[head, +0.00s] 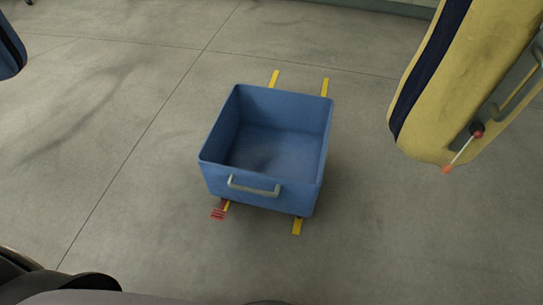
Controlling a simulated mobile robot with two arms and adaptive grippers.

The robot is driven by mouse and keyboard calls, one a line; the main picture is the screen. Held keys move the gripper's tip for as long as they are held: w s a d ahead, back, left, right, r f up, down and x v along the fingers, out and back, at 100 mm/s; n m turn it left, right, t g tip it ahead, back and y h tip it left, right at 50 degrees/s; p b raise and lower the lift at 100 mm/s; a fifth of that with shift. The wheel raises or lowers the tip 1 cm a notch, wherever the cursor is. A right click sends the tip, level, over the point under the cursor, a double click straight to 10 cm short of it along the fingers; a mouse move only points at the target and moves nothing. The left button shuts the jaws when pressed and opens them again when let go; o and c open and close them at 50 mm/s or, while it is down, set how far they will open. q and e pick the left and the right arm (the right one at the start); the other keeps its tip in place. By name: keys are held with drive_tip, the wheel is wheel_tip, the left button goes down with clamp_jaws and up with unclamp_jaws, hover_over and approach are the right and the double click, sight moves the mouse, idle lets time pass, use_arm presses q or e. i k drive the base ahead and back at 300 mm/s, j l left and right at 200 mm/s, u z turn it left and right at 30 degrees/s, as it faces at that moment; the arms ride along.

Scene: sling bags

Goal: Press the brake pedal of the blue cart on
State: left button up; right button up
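The blue cart (222,180) stands on the grey floor in the middle of the head view. It is an open box, empty inside, with a pale handle (254,187) on its near side. A small red pedal (218,210) sticks out low at its near left corner, just above the floor. Whether the pedal is up or down cannot be told from here. The cart's wheels are hidden beneath it. Neither of my grippers shows in the head view.
Yellow strips (297,226) on the floor show in front of and behind the cart. A large yellow and dark blue bag-like object (440,75) hangs at the upper right. A dark blue object (9,50) is at the left edge. The floor around the cart is clear.

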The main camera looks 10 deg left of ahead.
sight(219, 215)
drive_tip(key=u, duration=1.05)
